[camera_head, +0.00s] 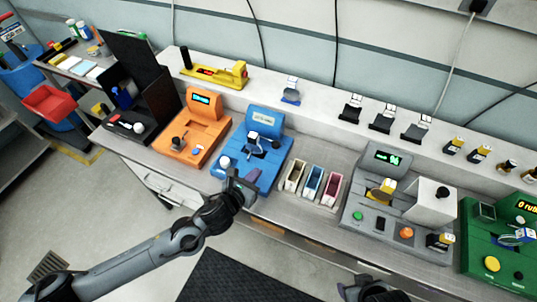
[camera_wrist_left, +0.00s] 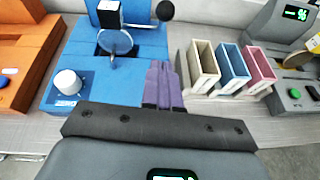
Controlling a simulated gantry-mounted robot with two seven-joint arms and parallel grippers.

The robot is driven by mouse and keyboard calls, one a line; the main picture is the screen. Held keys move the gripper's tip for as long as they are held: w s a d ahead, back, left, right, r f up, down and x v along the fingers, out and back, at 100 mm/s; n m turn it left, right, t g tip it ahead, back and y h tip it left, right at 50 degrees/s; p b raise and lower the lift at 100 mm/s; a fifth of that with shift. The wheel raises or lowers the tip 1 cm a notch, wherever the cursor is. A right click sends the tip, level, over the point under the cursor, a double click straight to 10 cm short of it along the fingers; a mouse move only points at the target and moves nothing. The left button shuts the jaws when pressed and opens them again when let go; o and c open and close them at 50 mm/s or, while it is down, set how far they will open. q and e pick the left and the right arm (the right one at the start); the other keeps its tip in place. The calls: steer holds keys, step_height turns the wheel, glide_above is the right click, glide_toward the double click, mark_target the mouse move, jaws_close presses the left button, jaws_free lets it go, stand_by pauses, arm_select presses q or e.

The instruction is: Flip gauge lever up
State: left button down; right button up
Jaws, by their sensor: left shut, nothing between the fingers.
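The blue module (camera_head: 262,160) has a small display at its back, a round clear disc and white-and-black block in its middle, and a white knob (camera_head: 224,162) at its front left. A black ball-ended lever (camera_head: 276,144) stands at its right side; the ball also shows at the top of the left wrist view (camera_wrist_left: 165,11). I take this for the gauge lever. My left gripper (camera_head: 253,176) is shut and empty over the module's front right part, its purple fingers (camera_wrist_left: 163,84) pointing toward the lever, apart from the ball. Part of my right arm shows at the bottom edge; its fingers are unclear.
The orange module (camera_head: 196,134) stands left of the blue one. Three small open bins, beige (camera_head: 295,176), blue (camera_head: 313,182) and red (camera_head: 331,188), stand to the right. Beyond them are a grey module (camera_head: 385,205) and a green one (camera_head: 480,240).

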arm_select(q)
steer(key=x, duration=0.5)
steer(key=shift+d, duration=0.1)
steer(key=w, duration=0.1)
steer(key=w+d+r, duration=0.1)
steer(key=shift+w+d+p, duration=0.15)
steer(key=shift+w+p, duration=0.15)
steer(key=shift+w, duration=0.05)
steer(key=shift+w+d+r, duration=0.2)
steer(key=shift+w+d, duration=0.1)
steer(key=shift+w, duration=0.2)
